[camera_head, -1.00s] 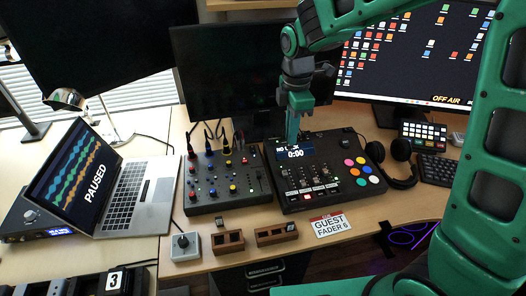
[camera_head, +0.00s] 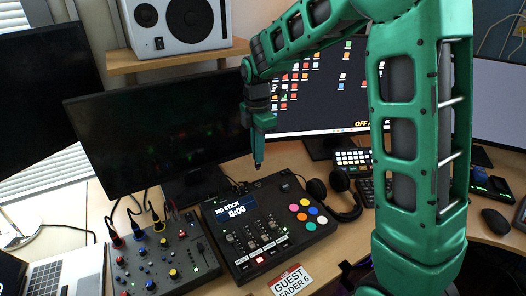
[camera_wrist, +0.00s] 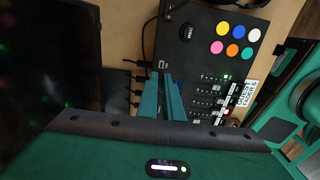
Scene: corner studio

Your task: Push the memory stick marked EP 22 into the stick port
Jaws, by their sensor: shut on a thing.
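My gripper (camera_head: 257,158) points down above the back edge of the black mixing console (camera_head: 312,234), right of its screen. It is shut on a small dark piece, seemingly the memory stick (camera_head: 258,166), whose marking I cannot read. The console screen (camera_head: 236,207) reads "NO STICK 0:00". In the wrist view the teal fingers (camera_wrist: 167,82) reach toward the console's back edge, where a small pale spot shows just beyond the tips. I cannot tell whether that is the stick or the port.
A smaller mixer (camera_head: 162,262) with cables stands left of the console. Dark monitors (camera_head: 150,135) rise behind. Headphones (camera_head: 340,196) lie right of the console. A card marked GUEST FADER 6 (camera_head: 290,281) lies at the front.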

